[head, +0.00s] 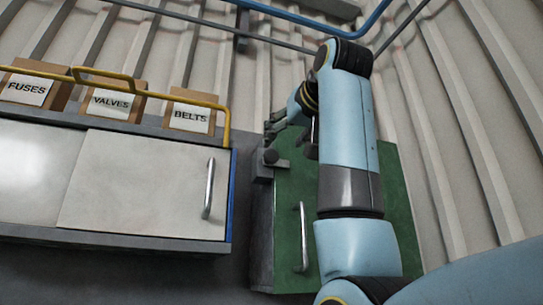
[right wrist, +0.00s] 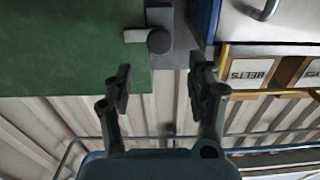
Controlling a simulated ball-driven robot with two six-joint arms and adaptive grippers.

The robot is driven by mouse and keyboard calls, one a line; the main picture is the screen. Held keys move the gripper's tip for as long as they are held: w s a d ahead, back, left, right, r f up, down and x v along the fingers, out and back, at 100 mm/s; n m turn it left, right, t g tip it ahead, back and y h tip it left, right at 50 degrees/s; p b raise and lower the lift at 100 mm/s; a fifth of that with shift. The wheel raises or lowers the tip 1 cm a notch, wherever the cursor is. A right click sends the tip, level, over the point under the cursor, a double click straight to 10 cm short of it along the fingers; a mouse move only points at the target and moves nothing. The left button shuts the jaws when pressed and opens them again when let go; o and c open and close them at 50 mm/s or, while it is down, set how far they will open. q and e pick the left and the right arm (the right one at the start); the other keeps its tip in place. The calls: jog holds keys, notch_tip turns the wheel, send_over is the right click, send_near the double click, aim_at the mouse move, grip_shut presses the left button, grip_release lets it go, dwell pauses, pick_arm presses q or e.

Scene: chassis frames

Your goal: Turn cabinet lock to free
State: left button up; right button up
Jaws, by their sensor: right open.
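The cabinet (head: 289,192) is green with a grey side and a vertical metal handle (head: 302,237) on its front. The lock has a dark round knob (head: 271,157) near the cabinet's upper left edge, with a short light bar (head: 283,163) pointing right. The right wrist view shows the knob (right wrist: 160,40) and its bar (right wrist: 136,35) beyond my fingertips. My right gripper (right wrist: 158,78) is open and empty, its two fingers spread to either side of the knob's line, apart from it. In the head view my right gripper (head: 275,122) is just above the knob, partly hidden. My left gripper is out of view.
A white-doored cabinet (head: 140,190) stands at left with a yellow rail (head: 108,82) and boxes labelled FUSES (head: 28,88), VALVES (head: 111,101) and BELTS (head: 191,115). A gap separates it from the green cabinet. A corrugated wall (head: 245,75) stands behind.

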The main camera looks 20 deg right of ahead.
aim_at(273, 154)
jog(key=w+p, duration=0.3)
jog(key=w, duration=0.5)
jog(key=shift+w+a+p, duration=0.1)
jog(key=shift+w+p, duration=0.3)
jog(key=shift+w+f, duration=0.1)
jog(key=shift+w, duration=0.15)
grip_shut()
